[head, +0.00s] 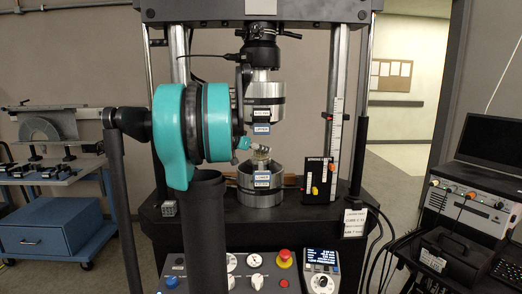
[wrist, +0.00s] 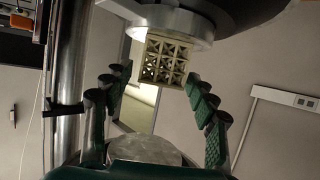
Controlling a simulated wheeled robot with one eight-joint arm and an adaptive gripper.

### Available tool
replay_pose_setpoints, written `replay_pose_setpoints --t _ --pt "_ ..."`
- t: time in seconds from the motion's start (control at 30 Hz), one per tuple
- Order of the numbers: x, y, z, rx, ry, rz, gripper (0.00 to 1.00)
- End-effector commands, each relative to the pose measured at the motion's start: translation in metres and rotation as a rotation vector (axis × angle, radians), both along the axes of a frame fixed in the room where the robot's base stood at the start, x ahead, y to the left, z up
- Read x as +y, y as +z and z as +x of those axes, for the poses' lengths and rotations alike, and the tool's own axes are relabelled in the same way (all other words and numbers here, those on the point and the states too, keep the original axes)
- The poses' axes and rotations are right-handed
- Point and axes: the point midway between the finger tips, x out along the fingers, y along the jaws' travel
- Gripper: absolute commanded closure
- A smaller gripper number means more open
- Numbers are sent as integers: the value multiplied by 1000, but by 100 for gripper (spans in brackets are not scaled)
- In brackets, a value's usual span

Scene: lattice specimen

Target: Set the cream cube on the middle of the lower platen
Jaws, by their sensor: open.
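The cream cube (wrist: 167,60), an open lattice, is against the round pale metal lower platen (wrist: 195,24) in the wrist view, which looks turned upside down. It overlaps the platen's rim there; I cannot tell how well centred it is. In the head view the lower platen (head: 262,197) carries a label, and the cube (head: 261,154) is small and partly hidden above it. My gripper (wrist: 158,80) is open. Its green ridged fingers stand on either side of the cube, with clear gaps. In the head view my gripper (head: 254,145) is small beside the cube.
The upper platen (head: 262,91) hangs above with a gap. A ruler column (head: 335,145) and a small black box (head: 317,180) stand at the right of the frame. A control panel with a red button (head: 284,257) lies in front. A blue cart (head: 48,200) stands left.

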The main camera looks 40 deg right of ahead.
Motion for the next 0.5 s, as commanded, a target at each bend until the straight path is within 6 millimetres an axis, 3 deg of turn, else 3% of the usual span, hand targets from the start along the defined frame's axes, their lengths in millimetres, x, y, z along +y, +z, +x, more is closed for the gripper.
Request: replay_pose_setpoints --t 0.3,0.5 --pt "59 25 -5 -1 4 -1 42" --pt "87 36 -7 0 2 0 42"
